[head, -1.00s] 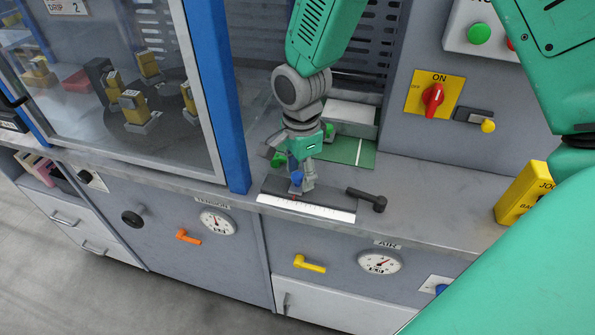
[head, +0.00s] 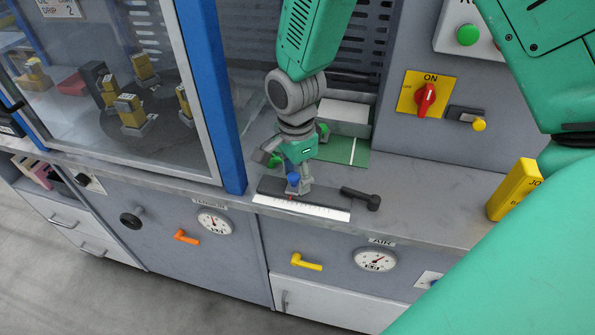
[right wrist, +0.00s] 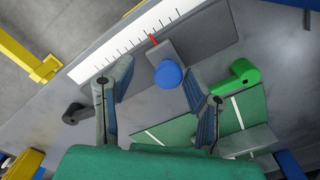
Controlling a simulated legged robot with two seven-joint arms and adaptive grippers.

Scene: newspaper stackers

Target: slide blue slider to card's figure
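The blue slider knob (head: 293,180) sits on a dark grey rail behind a white ruled scale (head: 300,206) on the counter's front part. In the right wrist view the blue knob (right wrist: 168,74) is on a grey block with a red pointer (right wrist: 153,39) at the scale's tick marks, near its middle. My right gripper (right wrist: 158,70) is open, one finger on each side of the knob, with gaps visible in that view. In the head view the right gripper (head: 287,173) is over the rail. My left gripper is not in view.
A black-handled lever (head: 362,198) lies at the rail's right end. A green clamp handle (right wrist: 236,78) and green plate (head: 350,152) are behind the rail. A blue post (head: 212,100) stands left. A yellow box (head: 514,190) is right.

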